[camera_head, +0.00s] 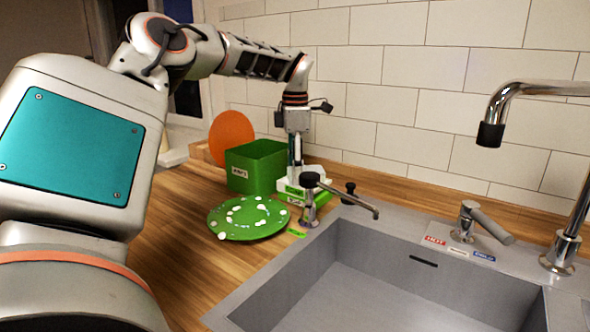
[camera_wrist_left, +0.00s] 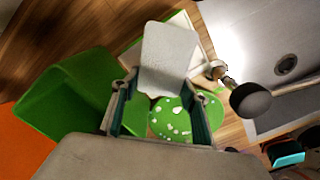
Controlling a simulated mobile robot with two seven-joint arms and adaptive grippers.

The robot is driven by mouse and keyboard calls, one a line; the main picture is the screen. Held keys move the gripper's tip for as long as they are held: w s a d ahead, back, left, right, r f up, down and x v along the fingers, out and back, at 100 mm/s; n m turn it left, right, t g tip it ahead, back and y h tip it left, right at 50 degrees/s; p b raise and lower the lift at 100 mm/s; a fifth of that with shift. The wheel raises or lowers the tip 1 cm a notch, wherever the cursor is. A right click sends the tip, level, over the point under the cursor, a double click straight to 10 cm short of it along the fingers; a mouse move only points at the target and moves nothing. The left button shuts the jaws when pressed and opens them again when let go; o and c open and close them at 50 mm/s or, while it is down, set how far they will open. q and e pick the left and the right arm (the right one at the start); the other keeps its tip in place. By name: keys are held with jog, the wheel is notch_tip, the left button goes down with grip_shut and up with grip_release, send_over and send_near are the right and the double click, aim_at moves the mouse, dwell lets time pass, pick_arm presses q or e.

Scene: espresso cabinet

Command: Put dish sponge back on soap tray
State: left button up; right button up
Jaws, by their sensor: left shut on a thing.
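The dish sponge (camera_wrist_left: 168,55) is a pale grey, rounded block held between the fingers of my left gripper (camera_wrist_left: 163,108) in the wrist view. In the head view my left gripper (camera_head: 295,160) points down over the back of the counter, by the wall. The soap tray (camera_head: 299,192), green with white, is directly below it, beside the tap fittings. The tray's pale surface and green edge also show behind the sponge in the wrist view (camera_wrist_left: 202,42). Whether the sponge touches the tray is unclear. My right gripper is not in view.
A green box (camera_head: 252,168) stands just left of the tray, with an orange round thing (camera_head: 232,138) behind it. A green plate with white bits (camera_head: 248,228) lies in front. A dark-headed soap dispenser (camera_head: 311,190) stands close at the right, by the sink (camera_head: 360,290).

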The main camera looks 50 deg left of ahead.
pick_arm(q)
jog(key=o, duration=0.8)
jog(key=shift+f, duration=0.15)
jog(key=shift+c, duration=0.2)
notch_tip(320, 180, up, 12)
jog(key=p, duration=0.1)
jog(key=shift+r, duration=0.2)
